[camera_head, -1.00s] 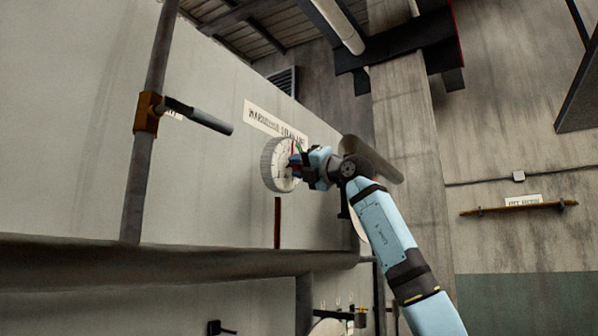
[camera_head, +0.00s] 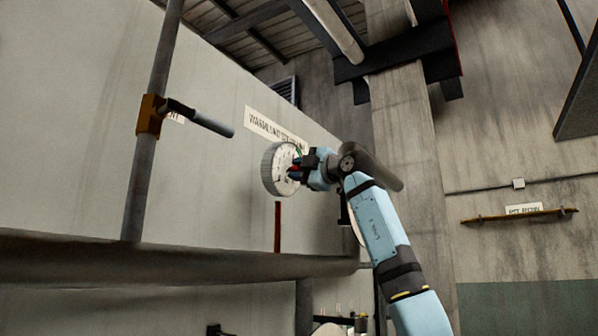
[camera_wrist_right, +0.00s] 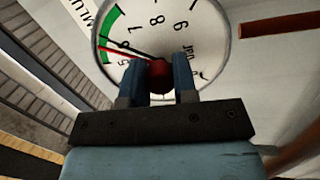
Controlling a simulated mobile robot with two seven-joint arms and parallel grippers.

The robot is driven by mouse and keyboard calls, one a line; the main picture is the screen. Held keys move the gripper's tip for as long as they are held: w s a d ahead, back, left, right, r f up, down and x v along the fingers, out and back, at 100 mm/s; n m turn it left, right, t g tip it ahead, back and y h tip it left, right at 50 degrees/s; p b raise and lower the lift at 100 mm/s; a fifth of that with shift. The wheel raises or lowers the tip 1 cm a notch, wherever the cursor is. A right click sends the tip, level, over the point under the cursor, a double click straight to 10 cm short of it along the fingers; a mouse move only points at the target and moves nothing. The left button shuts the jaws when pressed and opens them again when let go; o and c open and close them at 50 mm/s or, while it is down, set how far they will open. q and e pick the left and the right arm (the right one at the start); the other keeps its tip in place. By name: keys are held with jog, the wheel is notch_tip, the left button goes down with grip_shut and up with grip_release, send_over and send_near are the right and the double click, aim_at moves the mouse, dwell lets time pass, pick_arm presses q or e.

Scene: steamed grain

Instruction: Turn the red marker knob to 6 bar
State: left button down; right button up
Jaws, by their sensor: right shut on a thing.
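The round white gauge (camera_head: 270,170) is mounted on the pale wall and shows in the head view. In the wrist view its dial (camera_wrist_right: 205,40) carries black numerals, "bar" and a green band at the left. The red marker knob (camera_wrist_right: 160,74) is at the dial's middle, between the fingers of my right gripper (camera_wrist_right: 161,80), which is shut on it. A black needle and a thin red pointer lie close together on the left, near the 5 and the green band; the fingers hide part of the dial. My right gripper (camera_head: 296,169) also shows against the gauge face. My left gripper is not in view.
A pipe (camera_head: 150,150) with an orange collar and a grey lever (camera_head: 205,121) stands left of the gauge. A thick horizontal pipe (camera_head: 180,264) runs below. A long sign (camera_head: 272,128) is above the gauge. A small shelf (camera_head: 520,214) is on the right wall.

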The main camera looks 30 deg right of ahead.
jog(key=shift+r+m, duration=0.1)
jog(key=shift+m, duration=0.5)
jog(key=o, duration=0.9)
jog(key=shift+s+d+f+b, duration=0.2)
jog(key=shift+s+f+b, duration=0.1)
jog(key=shift+s, duration=0.2)
jog(key=b+v, duration=0.1)
jog(key=v, duration=0.5)
jog(key=b+v, duration=0.1)
jog(key=v, duration=0.5)
jog(key=shift+s+d+r+b, duration=0.1)
jog(key=shift+s+r+b, duration=0.05)
jog(key=shift+s+b, duration=0.25)
